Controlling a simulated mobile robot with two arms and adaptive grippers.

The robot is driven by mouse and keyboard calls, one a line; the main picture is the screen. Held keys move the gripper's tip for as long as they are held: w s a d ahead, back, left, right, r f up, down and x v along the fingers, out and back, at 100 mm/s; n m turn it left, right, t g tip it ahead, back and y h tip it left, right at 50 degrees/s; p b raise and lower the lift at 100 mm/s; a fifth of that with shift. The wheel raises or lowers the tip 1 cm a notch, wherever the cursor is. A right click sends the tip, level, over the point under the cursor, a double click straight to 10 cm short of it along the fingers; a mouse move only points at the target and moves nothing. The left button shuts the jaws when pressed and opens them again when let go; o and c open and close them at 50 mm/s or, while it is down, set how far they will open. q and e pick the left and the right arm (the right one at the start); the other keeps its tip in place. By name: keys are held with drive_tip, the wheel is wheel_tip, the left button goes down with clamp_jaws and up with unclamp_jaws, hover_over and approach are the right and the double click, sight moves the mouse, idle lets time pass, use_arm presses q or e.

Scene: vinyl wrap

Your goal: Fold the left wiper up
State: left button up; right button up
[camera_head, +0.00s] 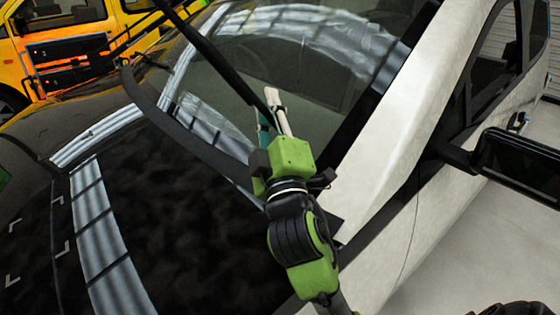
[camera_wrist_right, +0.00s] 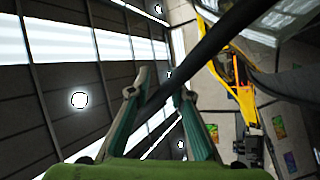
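A long black wiper bar (camera_head: 215,63) slants from the top of the head view down to the right, in front of the windshield (camera_head: 320,60). I cannot tell for sure whether it is the left wiper. My right gripper (camera_head: 271,108) is at the bar's lower right end, above the windshield's lower right corner. In the right wrist view, the dark bar (camera_wrist_right: 215,45) passes across the gap between the two fingertips (camera_wrist_right: 162,82). The fingers stand a little apart. I cannot tell whether they press on the bar. My left gripper is not in view.
The dark hood (camera_head: 170,220) spreads below the windshield. The pale pillar (camera_head: 395,130) and a side mirror (camera_head: 520,165) are to the right. A yellow vehicle (camera_head: 20,50) stands behind at the upper left. Thin black bars (camera_head: 135,38) cross in front of it.

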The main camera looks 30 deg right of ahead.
sight(274, 125)
drive_tip(key=shift+s+a+f+b, duration=0.1)
drive_tip(key=shift+s+f+b, duration=0.3)
drive_tip(key=shift+s, duration=0.3)
drive_tip(key=shift+s+f, duration=0.2)
drive_tip(key=shift+f, duration=0.1)
drive_tip(key=shift+s+f+b, duration=0.35)
drive_tip(key=shift+f+b, duration=0.05)
drive_tip(key=shift+b, duration=0.05)
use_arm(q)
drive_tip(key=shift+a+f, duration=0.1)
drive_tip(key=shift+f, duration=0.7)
use_arm(e)
drive_tip(key=s+a+f, duration=0.1)
drive_tip(key=s+f, duration=0.3)
drive_tip(key=shift+s+f, duration=0.3)
drive_tip(key=shift+s, duration=0.05)
